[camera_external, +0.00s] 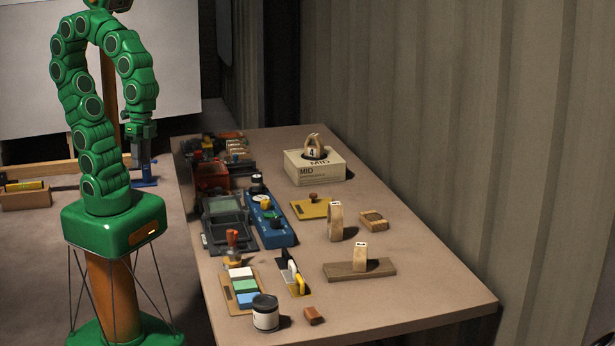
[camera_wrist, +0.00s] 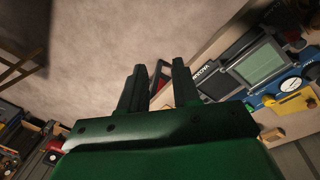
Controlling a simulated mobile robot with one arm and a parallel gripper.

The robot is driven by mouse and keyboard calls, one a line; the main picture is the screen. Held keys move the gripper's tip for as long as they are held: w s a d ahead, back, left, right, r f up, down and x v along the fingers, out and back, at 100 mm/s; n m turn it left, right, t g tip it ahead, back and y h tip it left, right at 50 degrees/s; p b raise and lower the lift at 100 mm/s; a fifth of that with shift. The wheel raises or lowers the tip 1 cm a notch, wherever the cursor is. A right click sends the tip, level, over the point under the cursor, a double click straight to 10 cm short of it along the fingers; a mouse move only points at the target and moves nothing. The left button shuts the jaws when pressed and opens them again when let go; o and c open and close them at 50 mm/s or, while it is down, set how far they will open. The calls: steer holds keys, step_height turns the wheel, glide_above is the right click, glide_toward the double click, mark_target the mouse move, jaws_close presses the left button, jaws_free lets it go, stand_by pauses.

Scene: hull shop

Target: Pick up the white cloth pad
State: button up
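The white cloth pad (camera_external: 240,272) lies at the top of a tan board (camera_external: 227,294) on the near left part of the table. A green pad (camera_external: 245,285) and a blue pad (camera_external: 248,298) lie below it on the same board. My gripper (camera_external: 141,156) hangs pointing down to the left of the table's far end, well away from the white pad. In the wrist view its two dark fingers (camera_wrist: 157,80) stand apart with nothing held between them. The white pad cannot be made out in the wrist view.
A dark device (camera_external: 225,221) and blue case (camera_external: 268,222) are farther back. The table's right front is clear.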

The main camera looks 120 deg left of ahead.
steer(key=w+d+r+n+t+h, duration=0.1)
steer(key=w+d+r+t+h, duration=0.25)
steer(key=w, duration=0.55)
steer(key=w+d+r+n+t, duration=0.2)
steer(key=w+d+r, duration=0.35)
steer(key=w, duration=0.45)
steer(key=w+d+r+n+t+h, duration=0.1)
steer(key=w+d+r+t, duration=0.25)
steer(key=w+d, duration=0.4)
steer(key=w+d+n+t+y, duration=0.15)
steer(key=w+n+t, duration=0.45)
steer(key=w, duration=1.2)
steer(key=w+a+f+n+g+y, duration=0.2)
steer(key=w+f+n+y, duration=0.25)
steer(key=w+n, duration=0.25)
steer(key=n+g+y, duration=0.9)
steer(key=n+y, duration=0.2)
steer(key=n, duration=0.1)
glide_toward(285, 275)
steer(key=a+r, duration=0.2)
steer(key=shift+r, duration=0.4)
steer(key=shift+a+f, duration=0.3)
steer(key=shift+a, duration=0.1)
steer(key=shift+w+x, duration=0.15)
steer(key=shift+x, duration=1.6)
steer(key=shift+w+x, duration=0.2)
steer(key=shift+x, duration=1.5)
steer(key=shift+r, duration=0.15)
